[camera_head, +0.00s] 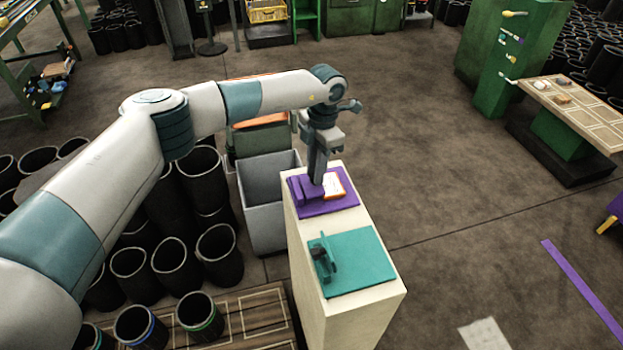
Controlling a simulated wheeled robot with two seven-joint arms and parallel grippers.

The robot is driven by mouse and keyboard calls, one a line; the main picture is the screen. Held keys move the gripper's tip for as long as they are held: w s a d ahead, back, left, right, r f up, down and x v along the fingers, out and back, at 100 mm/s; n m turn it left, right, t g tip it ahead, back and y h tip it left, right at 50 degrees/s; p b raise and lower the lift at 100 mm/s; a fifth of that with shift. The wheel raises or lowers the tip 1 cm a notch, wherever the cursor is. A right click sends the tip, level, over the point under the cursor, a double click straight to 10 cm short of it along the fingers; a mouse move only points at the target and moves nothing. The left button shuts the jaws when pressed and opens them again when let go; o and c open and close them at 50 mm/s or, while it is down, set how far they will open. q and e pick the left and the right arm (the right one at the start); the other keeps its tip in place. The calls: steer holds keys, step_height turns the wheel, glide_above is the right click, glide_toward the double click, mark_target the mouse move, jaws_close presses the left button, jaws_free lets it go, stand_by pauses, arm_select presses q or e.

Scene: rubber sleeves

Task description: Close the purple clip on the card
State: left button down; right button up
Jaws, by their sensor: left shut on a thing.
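The purple clip (306,195) sits on a flat purple board (345,203) at the far end of a narrow cream stand. A white card with an orange edge (335,185) lies on the board, just right of the clip and partly hidden by my gripper. My left gripper (317,181) reaches down from above, its fingers shut on the purple clip. The fingertips are small here, and the arm hides part of the clip, so how far it is closed is hard to tell. My right gripper is out of view.
A teal board (365,262) with a dark upright clip (321,262) lies on the near part of the cream stand (350,318). A grey bin (262,185) and several black tubes (213,250) stand to the left.

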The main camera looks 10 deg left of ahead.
arm_select(q)
steer(key=shift+w+d+f+y+b, duration=0.1)
steer(key=shift+d+f+y+b, duration=0.15)
steer(key=shift+y+b, duration=0.35)
steer(key=shift+a, duration=0.1)
steer(key=c, duration=1.5)
jaws_free()
steer(key=shift+c, duration=0.2)
